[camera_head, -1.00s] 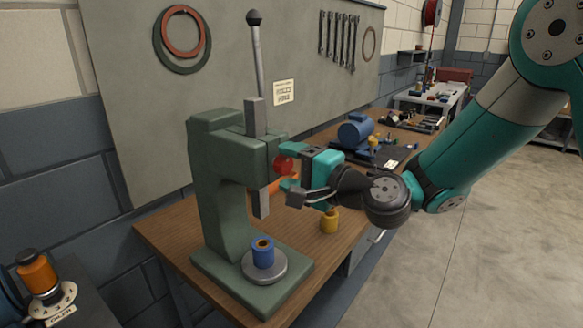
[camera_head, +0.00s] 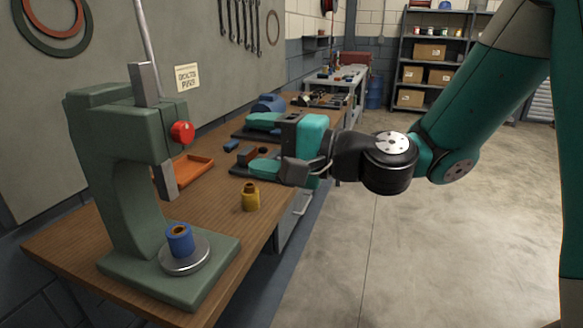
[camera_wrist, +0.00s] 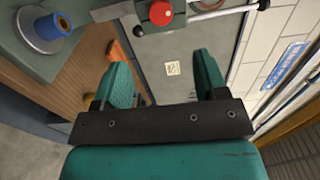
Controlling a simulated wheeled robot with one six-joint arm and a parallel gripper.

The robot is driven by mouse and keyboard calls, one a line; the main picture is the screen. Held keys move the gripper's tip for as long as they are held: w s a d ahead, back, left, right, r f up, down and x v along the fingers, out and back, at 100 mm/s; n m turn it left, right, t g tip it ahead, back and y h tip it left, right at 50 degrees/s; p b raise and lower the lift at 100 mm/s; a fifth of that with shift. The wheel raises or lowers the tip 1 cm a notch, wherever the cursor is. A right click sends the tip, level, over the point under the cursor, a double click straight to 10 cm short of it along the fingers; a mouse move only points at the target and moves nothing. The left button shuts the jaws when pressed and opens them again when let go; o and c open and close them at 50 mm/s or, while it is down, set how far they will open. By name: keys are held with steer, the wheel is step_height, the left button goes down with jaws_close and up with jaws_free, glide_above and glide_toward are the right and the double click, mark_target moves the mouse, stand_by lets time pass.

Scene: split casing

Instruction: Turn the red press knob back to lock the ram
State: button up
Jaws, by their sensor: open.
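The red press knob (camera_head: 182,132) sits on the front of the green press (camera_head: 115,170). It also shows at the top of the wrist view (camera_wrist: 161,14). The square grey ram (camera_head: 166,180) hangs below the press head, with a gap above the blue bushing (camera_head: 179,241) on the round metal plate (camera_head: 186,256). My gripper (camera_head: 250,145) is open and empty, to the right of the knob and clear of it. In the wrist view my spread fingers (camera_wrist: 160,70) point towards the knob, with nothing between them.
A yellow bushing (camera_head: 250,197) stands on the wooden bench (camera_head: 215,195) below my gripper. An orange tray (camera_head: 190,170) lies behind the ram. A blue machine (camera_head: 268,103) is farther back. A lever (camera_head: 148,40) rises above the press. The floor to the right is clear.

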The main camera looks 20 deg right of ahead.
steer(key=shift+b+v, duration=2.25)
steer(key=shift+v, duration=0.05)
steer(key=s+a+f+n+g+h+p, duration=0.2)
steer(key=s+a+f+n+g+h, duration=0.1)
steer(key=s+a+f+n+g, duration=0.35)
steer(key=s+d+f+n+g+h, duration=0.4)
steer(key=s+d+n+h, duration=0.3)
steer(key=s, duration=0.3)
steer(key=shift+d+n+p, duration=0.2)
steer(key=shift+n+p, duration=0.25)
steer(key=shift+n, duration=0.2)
